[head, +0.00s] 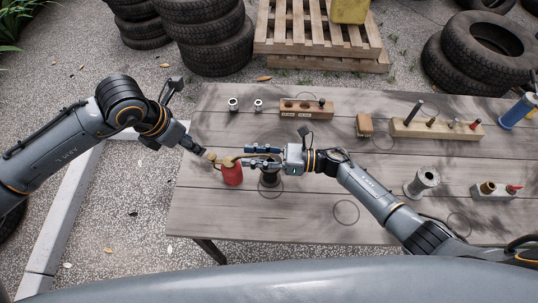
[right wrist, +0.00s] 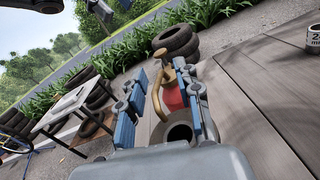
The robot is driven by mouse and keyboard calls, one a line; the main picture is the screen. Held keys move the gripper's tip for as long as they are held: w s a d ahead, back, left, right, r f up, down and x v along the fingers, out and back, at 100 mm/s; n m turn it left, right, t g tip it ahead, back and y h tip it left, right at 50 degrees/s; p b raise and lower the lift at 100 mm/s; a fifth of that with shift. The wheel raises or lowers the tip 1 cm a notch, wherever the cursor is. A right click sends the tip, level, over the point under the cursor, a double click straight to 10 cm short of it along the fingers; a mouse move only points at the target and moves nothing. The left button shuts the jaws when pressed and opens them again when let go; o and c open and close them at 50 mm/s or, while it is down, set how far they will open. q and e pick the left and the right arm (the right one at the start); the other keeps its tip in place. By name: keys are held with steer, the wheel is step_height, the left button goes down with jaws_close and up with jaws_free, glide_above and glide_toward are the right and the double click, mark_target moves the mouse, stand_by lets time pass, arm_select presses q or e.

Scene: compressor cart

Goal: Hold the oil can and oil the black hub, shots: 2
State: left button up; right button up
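The red oil can (head: 232,175) with brass parts stands near the left end of the table. It also shows in the right wrist view (right wrist: 173,98), beyond and between my fingers, with a curved brass piece (right wrist: 157,98) in front. A dark round hub (head: 270,179) with a hollow top stands just right of the can, partly hidden under my right gripper; its opening (right wrist: 180,132) shows in the wrist view. My right gripper (head: 246,156) is open, its fingers apart around the brass piece with visible gaps. My left gripper (head: 203,152) is beside the brass knob (head: 212,156); its grip is unclear.
The wooden table (head: 345,212) also bears a wooden block with holes (head: 306,109), a brush (head: 364,125), a rack of tools (head: 437,128), a grey spool (head: 422,181) and a blue cylinder (head: 517,111). The table's front middle is clear. Tyres and a pallet (head: 318,35) lie behind.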

mark_target(211, 155)
steer(key=shift+a, duration=0.4)
steer(key=shift+c, duration=0.5)
jaws_close()
arm_select(q)
steer(key=c, duration=0.4)
steer(key=shift+w+d, duration=0.2)
steer(key=shift+d, duration=0.05)
steer(key=c, duration=0.4)
steer(key=shift+w+d+f+n+g+y, duration=0.2)
steer(key=shift+w+d+n+g+y, duration=0.1)
steer(key=shift+w+d+g+y, duration=0.35)
arm_select(e)
steer(key=shift+w+d, duration=0.1)
arm_select(q)
steer(key=shift+n+g+y, duration=0.4)
steer(key=shift+g+y, duration=0.35)
steer(key=shift+w+d+f, duration=0.2)
steer(key=shift+f, duration=0.85)
steer(key=shift+w+d+f, duration=0.15)
steer(key=shift+w+f, duration=0.05)
steer(key=shift+f, duration=0.8)
steer(key=shift+w+d+f, duration=0.2)
steer(key=shift+f, duration=0.85)
